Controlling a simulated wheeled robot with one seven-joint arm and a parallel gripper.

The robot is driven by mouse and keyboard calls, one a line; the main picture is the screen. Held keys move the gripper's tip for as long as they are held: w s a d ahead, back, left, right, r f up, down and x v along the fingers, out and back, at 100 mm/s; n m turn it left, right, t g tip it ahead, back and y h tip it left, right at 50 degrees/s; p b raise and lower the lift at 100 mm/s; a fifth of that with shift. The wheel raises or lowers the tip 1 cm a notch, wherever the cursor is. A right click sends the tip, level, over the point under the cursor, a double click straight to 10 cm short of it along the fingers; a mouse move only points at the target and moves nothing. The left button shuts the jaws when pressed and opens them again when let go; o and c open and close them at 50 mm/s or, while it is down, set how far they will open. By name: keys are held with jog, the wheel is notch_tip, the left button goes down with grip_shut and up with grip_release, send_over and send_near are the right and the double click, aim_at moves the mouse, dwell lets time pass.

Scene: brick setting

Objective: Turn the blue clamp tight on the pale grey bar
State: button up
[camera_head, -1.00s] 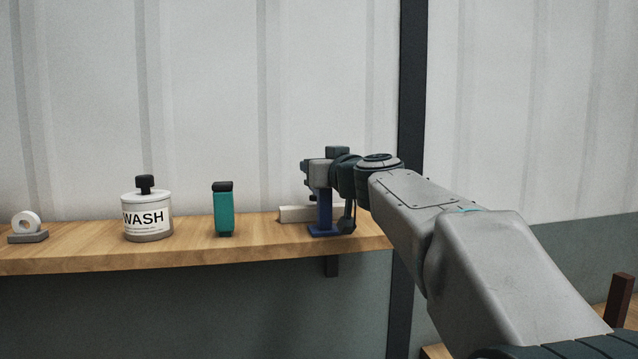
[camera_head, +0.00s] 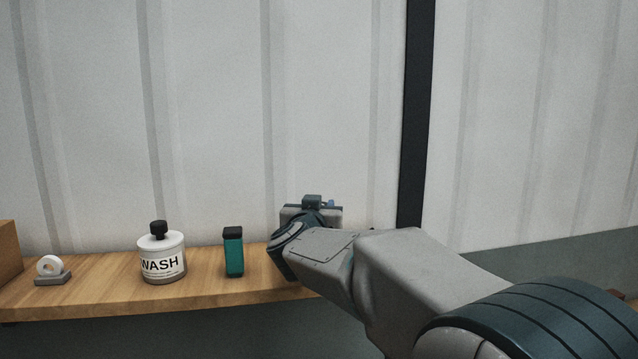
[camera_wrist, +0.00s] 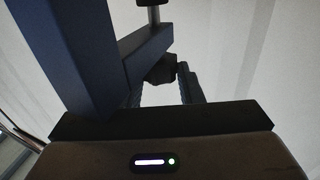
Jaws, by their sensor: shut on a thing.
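The blue clamp (camera_wrist: 70,50) fills the upper left of the wrist view, its frame close to the camera. A metal screw shows at the top of that view, and a dark knob sits near the middle. My gripper (camera_wrist: 160,80) is shut on the clamp, seemingly at this knob; the exact contact is partly hidden.
A wooden shelf (camera_head: 110,290) runs along the wall. A brown box edge (camera_head: 9,250) shows at far left.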

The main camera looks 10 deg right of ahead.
jog(key=shift+w+a+r+m+g+h+p, duration=0.15)
jog(key=shift+m+g+h+p, duration=0.45)
jog(key=shift+h+p, duration=0.5)
jog(key=shift+a+m+g+h+p, duration=0.1)
jog(key=shift+m+g+h+p, duration=0.3)
jog(key=shift+m+h+p, duration=0.65)
jog(key=shift+m+g+h+p, duration=0.85)
jog(key=shift+g+h+p, duration=0.3)
jog(key=shift+p, duration=0.15)
jog(key=shift+g, duration=0.25)
jog(key=o, duration=1)
jog(key=shift+f, duration=0.2)
jog(key=shift+c, duration=0.2)
jog(key=shift+r, duration=0.15)
